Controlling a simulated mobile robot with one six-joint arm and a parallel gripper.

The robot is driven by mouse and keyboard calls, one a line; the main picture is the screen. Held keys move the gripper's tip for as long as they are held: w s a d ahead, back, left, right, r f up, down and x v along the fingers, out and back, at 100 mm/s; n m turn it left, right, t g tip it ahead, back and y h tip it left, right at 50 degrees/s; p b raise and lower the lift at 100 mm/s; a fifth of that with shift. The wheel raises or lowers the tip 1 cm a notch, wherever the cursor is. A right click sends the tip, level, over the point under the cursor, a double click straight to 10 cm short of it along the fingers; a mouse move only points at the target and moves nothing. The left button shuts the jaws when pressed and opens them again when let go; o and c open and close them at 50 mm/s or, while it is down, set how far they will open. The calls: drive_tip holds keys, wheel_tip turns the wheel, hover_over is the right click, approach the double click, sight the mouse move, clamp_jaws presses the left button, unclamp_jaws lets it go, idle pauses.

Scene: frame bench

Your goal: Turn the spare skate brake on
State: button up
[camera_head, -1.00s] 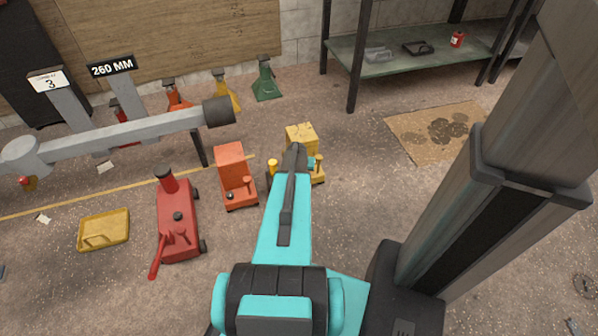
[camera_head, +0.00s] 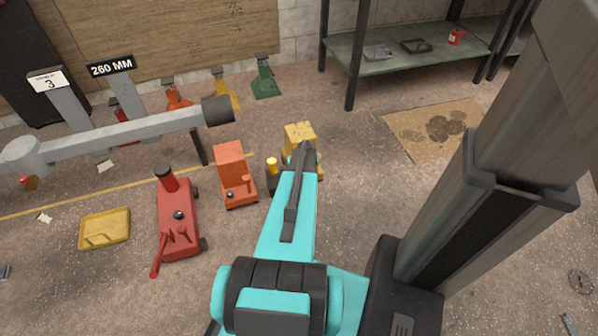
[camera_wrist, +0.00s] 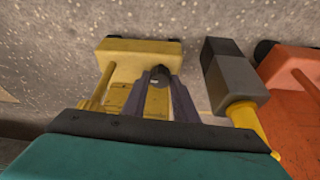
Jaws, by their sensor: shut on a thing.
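A yellow skate (camera_head: 299,132) stands on the floor in the head view, partly hidden behind my arm. It fills the middle of the wrist view (camera_wrist: 125,55). My gripper (camera_wrist: 160,82) is over it, with its two dark fingers close together and shut on a small dark round knob (camera_wrist: 158,71) on the skate. The fingertips partly cover the knob, so I cannot tell which way it is turned. In the head view my arm hides the fingers and the knob. I see no label that tells which skate is the spare.
An orange skate (camera_head: 235,178) stands just left of the yellow one, and a red jack (camera_head: 178,222) with a long handle is further left. A yellow tray (camera_head: 104,230) lies at far left. Floor to the right is mostly clear.

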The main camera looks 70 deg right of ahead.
drive_tip(key=shift+s+d, duration=0.2)
drive_tip(key=shift+d, duration=0.05)
drive_tip(key=o, duration=0.8)
drive_tip(key=shift+a, duration=0.1)
drive_tip(key=shift+w, duration=0.1)
drive_tip(key=shift+a+r, duration=0.1)
drive_tip(key=shift+p+v, duration=1.5)
drive_tip(key=shift+v, duration=5.3)
